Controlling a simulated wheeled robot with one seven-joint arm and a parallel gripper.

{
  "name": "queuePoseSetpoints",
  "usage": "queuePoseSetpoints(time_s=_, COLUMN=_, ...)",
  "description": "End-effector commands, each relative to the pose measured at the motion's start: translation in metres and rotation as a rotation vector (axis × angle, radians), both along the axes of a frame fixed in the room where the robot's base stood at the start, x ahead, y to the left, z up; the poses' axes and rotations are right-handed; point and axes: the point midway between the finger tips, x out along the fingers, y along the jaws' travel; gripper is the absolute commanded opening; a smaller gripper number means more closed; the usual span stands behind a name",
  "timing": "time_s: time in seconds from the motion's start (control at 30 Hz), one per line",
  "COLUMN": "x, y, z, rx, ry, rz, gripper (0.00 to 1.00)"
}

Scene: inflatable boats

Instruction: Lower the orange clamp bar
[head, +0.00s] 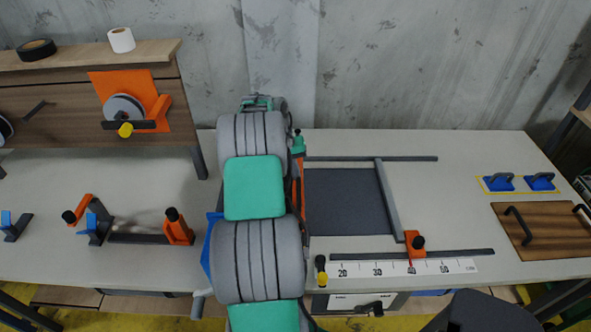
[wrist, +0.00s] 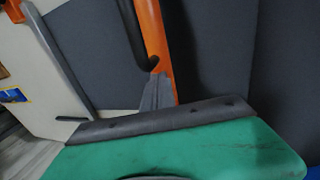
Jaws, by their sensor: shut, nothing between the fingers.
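The orange clamp bar (wrist: 155,45) runs up from the middle of the wrist view, with a dark curved part along its left side. In the head view, a narrow strip of orange (head: 297,190) shows at the right edge of my arm, which hides the rest. My gripper (wrist: 158,90) is shut and empty. Its grey fingertips stand beyond the green hand and overlap the lower end of the orange bar. I cannot tell whether they touch it. In the head view my arm hides the fingers.
A dark mat (head: 343,203) lies right of my arm, with a grey crossbar (head: 388,200) and an orange slider (head: 414,240) by a scale (head: 360,271). Left are an orange-ended fixture (head: 178,228) and a shelf (head: 60,62). A wooden board (head: 540,235) lies far right.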

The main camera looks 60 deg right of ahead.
Motion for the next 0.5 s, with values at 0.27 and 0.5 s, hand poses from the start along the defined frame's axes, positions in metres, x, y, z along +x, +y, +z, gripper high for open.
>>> queuePoseSetpoints(time_s=0.27, x=-0.001, y=0.001, z=-0.049, rx=0.004, ry=0.002, rz=0.0, gripper=0.0)
queuePoseSetpoints(time_s=0.5, x=-0.002, y=0.002, z=-0.05, rx=0.008, ry=0.004, rz=0.001, gripper=0.0)
